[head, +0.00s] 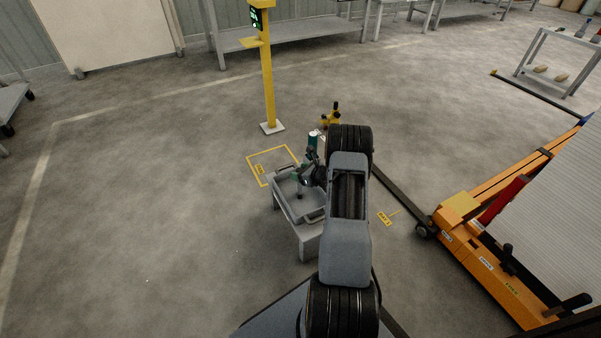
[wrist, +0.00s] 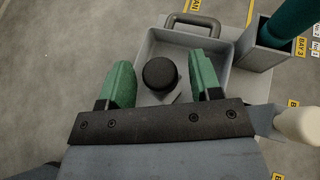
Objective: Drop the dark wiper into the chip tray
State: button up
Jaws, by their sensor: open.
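The chip tray (wrist: 148,47) is a shallow grey box with a raised rim and a handle at its far side. In the head view the tray (head: 280,203) sits on a small grey stand. A dark round piece (wrist: 160,73), which seems to be the wiper, shows inside the tray's outline, between my fingers. My gripper (wrist: 164,85) is open, with its green fingers apart on either side of the dark piece and no visible contact. In the head view my gripper (head: 299,180) is over the tray. My gripper body hides the tray's near part in the wrist view.
A grey holder (wrist: 262,52) with a teal cylinder (wrist: 291,22) stands beside the tray on the right. A cream rounded object (wrist: 299,125) is at the right. A yellow post (head: 268,85) stands beyond; an orange lift (head: 480,255) is to the right. Floor to the left is clear.

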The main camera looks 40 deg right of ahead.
jog(key=shift+r, duration=0.1)
jog(key=shift+r+p, duration=0.2)
jog(key=shift+p, duration=0.1)
jog(key=p+v, duration=0.3)
jog(key=v, duration=0.9)
jog(key=shift+a+f, duration=0.1)
jog(key=shift+f, duration=0.05)
